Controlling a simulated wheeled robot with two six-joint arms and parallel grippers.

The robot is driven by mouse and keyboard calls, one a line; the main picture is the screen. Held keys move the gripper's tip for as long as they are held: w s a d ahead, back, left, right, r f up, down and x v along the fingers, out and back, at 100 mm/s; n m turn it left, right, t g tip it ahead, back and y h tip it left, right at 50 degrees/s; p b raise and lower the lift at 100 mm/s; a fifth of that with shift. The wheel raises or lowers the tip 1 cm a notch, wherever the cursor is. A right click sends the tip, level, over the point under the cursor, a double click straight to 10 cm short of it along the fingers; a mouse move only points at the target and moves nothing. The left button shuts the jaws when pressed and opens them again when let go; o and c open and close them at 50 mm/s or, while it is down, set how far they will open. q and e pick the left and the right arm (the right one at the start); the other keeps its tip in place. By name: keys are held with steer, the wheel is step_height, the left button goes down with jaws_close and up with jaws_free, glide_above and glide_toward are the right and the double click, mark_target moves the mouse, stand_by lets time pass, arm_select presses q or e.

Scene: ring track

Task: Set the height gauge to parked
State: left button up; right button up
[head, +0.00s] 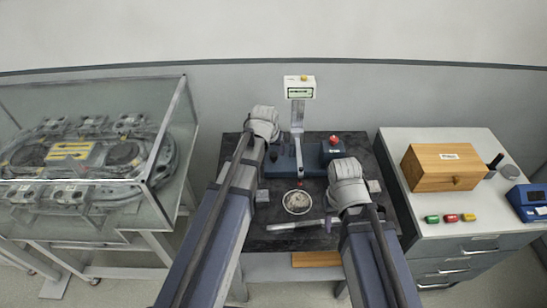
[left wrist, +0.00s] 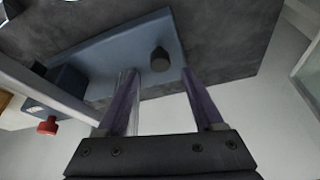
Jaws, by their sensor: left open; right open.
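In the head view my left gripper (head: 262,124) is left of the column, fingers hidden. My right gripper (head: 347,182) is at the bench's right front, fingers hidden.
A red button (head: 334,140) sits on a blue box right of the column. A round dish (head: 297,202) and a pale bar (head: 295,225) lie in front. A glass case (head: 165,150) stands left; a cabinet with a wooden box (head: 440,168) stands right.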

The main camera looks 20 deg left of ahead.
mark_target(274, 154)
arm_select(q)
steer(key=b+x, duration=0.3)
steer(key=x, duration=0.1)
steer(key=shift+w+f, duration=0.1)
steer(key=shift+f, duration=0.3)
steer(key=shift+r, duration=0.1)
jaws_close()
stand_by(1.0)
